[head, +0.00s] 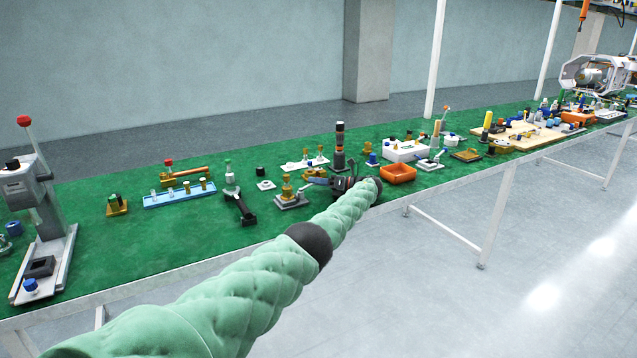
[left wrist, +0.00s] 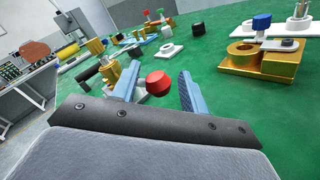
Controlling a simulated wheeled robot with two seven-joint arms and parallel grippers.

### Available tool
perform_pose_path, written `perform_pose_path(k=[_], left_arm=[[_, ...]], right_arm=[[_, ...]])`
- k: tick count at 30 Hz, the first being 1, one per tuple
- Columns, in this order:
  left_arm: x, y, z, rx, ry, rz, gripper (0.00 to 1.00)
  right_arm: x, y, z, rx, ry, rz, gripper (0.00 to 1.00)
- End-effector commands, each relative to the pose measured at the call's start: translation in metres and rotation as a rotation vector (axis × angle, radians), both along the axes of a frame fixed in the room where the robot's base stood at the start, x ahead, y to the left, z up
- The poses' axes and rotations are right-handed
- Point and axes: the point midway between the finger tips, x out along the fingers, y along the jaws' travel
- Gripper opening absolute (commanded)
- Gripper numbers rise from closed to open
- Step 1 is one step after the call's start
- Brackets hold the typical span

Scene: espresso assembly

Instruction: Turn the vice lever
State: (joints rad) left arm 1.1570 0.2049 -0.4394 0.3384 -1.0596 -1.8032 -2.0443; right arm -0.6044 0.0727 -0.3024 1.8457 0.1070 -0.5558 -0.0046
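My left gripper (head: 318,182) reaches over the near part of the green bench, and it also shows in the left wrist view (left wrist: 159,69). Its two blue-grey fingers are apart. A red knob (left wrist: 158,83) appears between them, with a gap to the right finger. Whether it touches the left finger is unclear. What the knob is fixed to is hidden behind the gripper body, so I cannot tell whether it is the vice lever's end. In the head view my gripper and arm cover this spot. My right gripper is not in view.
A gold fixture (left wrist: 126,74) stands close beyond the left finger. A gold block (left wrist: 262,62) with a blue-knobbed part lies at the right. In the head view an orange tray (head: 398,174) and a dark tower (head: 340,150) are close to my gripper. Green surface (left wrist: 225,100) right of the fingers is clear.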

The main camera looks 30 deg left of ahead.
Motion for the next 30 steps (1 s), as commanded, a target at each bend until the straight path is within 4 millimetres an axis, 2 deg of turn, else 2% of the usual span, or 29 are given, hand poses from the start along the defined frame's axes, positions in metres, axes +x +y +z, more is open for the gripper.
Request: perform_pose_path(k=[8,11,15,23,30], left_arm=[[0.001,-0.001,0.007,0.001,-0.003,-0.001,0.44],[0.001,0.000,0.019,0.002,-0.005,-0.001,0.44],[0.000,0.002,0.043,0.001,-0.005,0.000,0.44],[-0.001,-0.043,0.068,0.001,-0.003,-0.002,0.44],[-0.002,-0.084,0.092,0.001,-0.003,-0.002,0.44]], right_arm=[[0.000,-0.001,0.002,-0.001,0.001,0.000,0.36],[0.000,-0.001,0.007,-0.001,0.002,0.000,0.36],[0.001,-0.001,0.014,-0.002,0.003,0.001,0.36],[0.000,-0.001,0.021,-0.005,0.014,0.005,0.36],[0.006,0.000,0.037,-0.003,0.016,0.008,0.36]])
